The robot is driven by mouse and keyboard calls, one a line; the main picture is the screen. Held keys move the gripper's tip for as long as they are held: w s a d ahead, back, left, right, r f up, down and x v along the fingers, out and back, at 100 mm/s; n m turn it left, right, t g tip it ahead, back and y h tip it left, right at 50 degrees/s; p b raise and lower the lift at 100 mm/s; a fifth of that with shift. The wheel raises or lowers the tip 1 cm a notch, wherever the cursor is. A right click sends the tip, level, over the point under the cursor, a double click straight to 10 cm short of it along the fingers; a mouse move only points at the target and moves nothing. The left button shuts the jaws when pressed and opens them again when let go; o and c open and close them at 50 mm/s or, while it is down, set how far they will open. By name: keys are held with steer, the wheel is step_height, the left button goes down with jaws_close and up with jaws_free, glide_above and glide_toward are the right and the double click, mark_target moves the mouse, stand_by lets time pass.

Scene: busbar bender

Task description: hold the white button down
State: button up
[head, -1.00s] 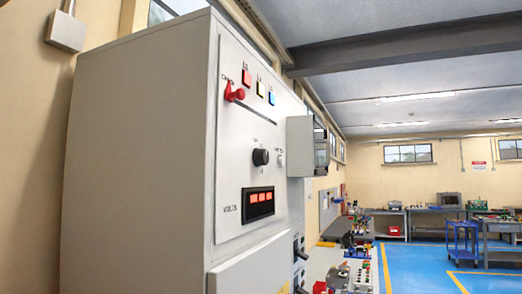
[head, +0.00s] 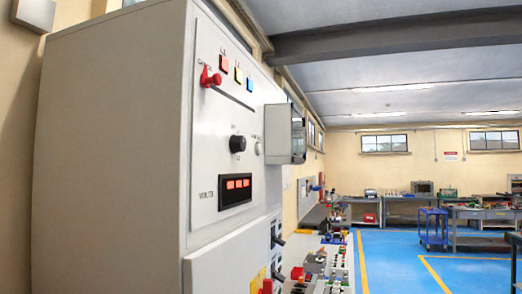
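A tall grey cabinet (head: 110,150) fills the left of the head view, with its control panel turned obliquely to me. A small pale round button (head: 257,148) sits on the panel under a tiny label, right of a black rotary knob (head: 237,143). It looks whitish, but it is too small to tell whether it is pressed. Nothing visible touches it. My gripper is not in view.
The panel also has a red lever knob (head: 211,78) above a slot, coloured lamps (head: 238,75) and a red-lit display (head: 235,190). A grey box (head: 284,133) juts out beyond the button. Cluttered equipment (head: 320,272) stands lower right; blue floor (head: 390,262) is open beyond.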

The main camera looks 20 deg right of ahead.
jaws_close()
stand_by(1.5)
